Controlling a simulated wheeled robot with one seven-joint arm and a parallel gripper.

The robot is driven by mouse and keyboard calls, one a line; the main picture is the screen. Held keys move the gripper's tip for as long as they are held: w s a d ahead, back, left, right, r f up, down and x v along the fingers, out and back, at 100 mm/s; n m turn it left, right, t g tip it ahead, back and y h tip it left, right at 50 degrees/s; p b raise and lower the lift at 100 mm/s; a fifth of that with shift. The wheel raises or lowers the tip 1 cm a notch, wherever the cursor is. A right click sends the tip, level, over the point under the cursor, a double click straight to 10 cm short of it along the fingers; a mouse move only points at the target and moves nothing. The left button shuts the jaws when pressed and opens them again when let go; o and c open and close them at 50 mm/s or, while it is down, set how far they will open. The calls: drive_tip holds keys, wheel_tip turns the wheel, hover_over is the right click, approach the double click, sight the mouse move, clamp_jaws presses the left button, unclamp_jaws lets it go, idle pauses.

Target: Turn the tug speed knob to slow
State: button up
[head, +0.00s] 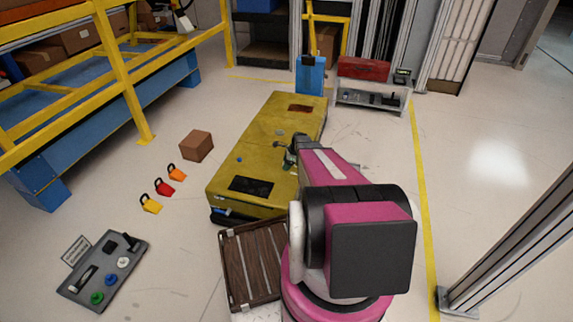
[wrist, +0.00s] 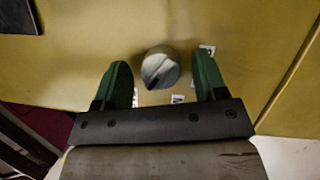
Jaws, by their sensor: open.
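The tug (head: 258,140) is a low yellow box on the floor in the middle of the head view. In the wrist view the grey round speed knob (wrist: 160,66) stands on its yellow top, with a dark pointer mark toward the lower left. Small white labels (wrist: 177,99) sit around the knob; I cannot read them. My gripper (wrist: 163,78) is open, with one green finger on each side of the knob, apart from it. In the head view my gripper (head: 290,156) is over the tug's right side, and the knob under it is hidden.
A brown slatted crate (head: 229,267) stands in front of the tug. A grey control panel (head: 77,292) lies at lower left. Several coloured padlocks (head: 165,187) and a brown box (head: 197,146) are left of the tug.

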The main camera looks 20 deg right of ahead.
drive_tip(key=shift+f, duration=0.1)
drive_tip(key=c, duration=0.9)
